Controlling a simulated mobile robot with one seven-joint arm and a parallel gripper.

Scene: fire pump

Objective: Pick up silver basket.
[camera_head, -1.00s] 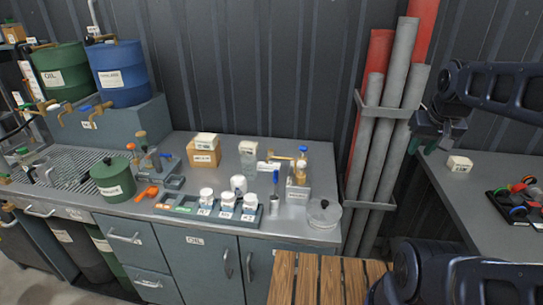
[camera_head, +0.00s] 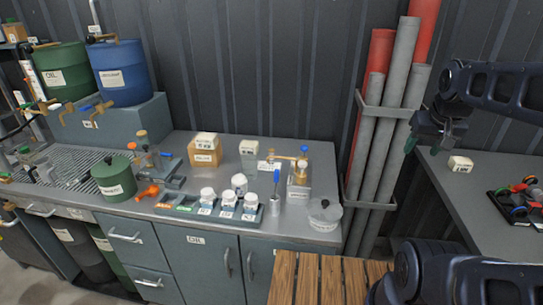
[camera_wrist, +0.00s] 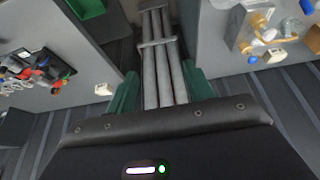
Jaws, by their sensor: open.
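No object can be named as the silver basket with certainty. A round silvery, see-through vessel with a knob on top (camera_head: 325,213) stands at the right front corner of the counter. A small silver cup (camera_head: 274,205) with a blue handle stands left of it, beside a rack of white jars. My gripper (camera_head: 425,138) is at the right, in front of the wall by the pipes, apart from the counter objects.
The counter (camera_head: 290,226) also holds a green pot (camera_head: 114,180), an amber bottle (camera_head: 301,169) and boxes. Grey pipes (camera_head: 385,140) stand in a rack between counter and right table (camera_head: 455,190). A wooden slatted surface (camera_head: 318,280) lies in front.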

